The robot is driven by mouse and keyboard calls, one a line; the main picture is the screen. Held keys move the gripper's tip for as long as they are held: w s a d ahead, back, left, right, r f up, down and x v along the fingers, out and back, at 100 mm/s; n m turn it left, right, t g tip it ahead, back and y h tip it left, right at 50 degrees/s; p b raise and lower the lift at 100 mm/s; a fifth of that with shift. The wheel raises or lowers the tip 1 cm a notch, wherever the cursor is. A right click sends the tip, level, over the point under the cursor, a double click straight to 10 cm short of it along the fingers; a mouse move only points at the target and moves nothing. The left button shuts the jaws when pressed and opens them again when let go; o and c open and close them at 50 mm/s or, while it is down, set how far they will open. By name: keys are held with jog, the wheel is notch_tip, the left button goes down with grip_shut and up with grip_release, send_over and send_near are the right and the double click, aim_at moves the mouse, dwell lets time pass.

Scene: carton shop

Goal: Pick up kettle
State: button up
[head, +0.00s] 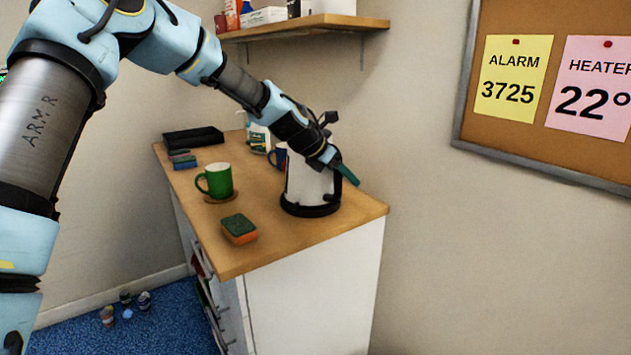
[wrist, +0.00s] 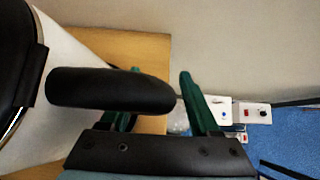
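The kettle (head: 310,190) is white with a black base and stands upright on the wooden counter top, near its right end. My gripper (head: 343,174) is at the kettle's upper right side, pointing down and right, and hides part of its top. In the wrist view, the kettle's white and black body (wrist: 55,80) fills the left edge and its black handle (wrist: 110,90) reaches across the left green finger. My gripper's two fingers (wrist: 160,75) stand apart there, with the handle's rounded end between them in the picture. I cannot tell whether they touch it.
On the counter (head: 285,240) are a green mug (head: 218,180) on a coaster, a sponge (head: 239,229), a blue mug (head: 278,156) behind the kettle and a white bottle (head: 258,136). A shelf (head: 305,26) is above. A wall is close behind. The counter's front right corner is clear.

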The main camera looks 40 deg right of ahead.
grip_shut()
dwell(1.1)
jog(key=shift+r, duration=0.15)
